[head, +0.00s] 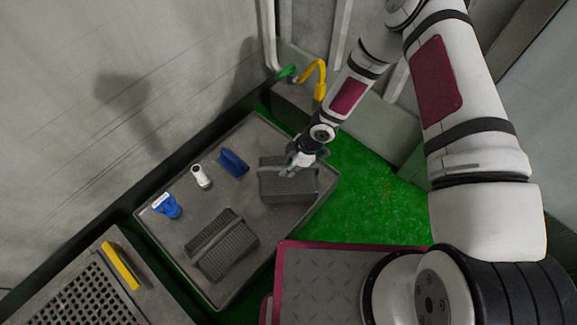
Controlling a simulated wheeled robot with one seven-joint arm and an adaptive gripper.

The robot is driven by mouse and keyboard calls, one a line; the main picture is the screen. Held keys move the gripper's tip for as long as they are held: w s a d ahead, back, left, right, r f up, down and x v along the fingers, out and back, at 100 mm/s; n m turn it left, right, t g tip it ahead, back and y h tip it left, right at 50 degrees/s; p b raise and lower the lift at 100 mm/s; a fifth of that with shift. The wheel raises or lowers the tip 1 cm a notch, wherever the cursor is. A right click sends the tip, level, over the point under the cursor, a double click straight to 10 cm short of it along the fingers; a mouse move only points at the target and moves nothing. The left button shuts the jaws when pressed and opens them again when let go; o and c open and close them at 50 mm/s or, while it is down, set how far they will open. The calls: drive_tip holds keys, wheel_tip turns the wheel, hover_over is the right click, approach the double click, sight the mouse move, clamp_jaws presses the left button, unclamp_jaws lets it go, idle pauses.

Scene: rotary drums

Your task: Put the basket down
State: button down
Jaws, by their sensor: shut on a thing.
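A grey ribbed basket (290,187) is at the right end of the grey table (255,133). My gripper (290,168) is at the basket's upper side and shut on its handle. The fingertips are small in the head view, and the wrist hides part of the basket's upper right. I cannot tell whether the basket's underside touches the table or is slightly above it. A second, similar dark basket (222,246) lies on the table's near part, apart from my gripper.
On the table stand a white cylindrical item (200,177), a blue block (233,163) and a blue item with a white label (167,206). A perforated grey unit with a yellow handle (121,265) is at lower left. Green floor (375,205) shows at right.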

drive_tip(key=c, duration=1.6)
unclamp_jaws()
drive_tip(key=shift+r, duration=0.15)
drive_tip(key=shift+r+p, duration=0.3)
drive_tip(key=p+v, duration=0.6)
drive_tip(key=v, duration=0.6)
drive_tip(key=shift+r, duration=0.2)
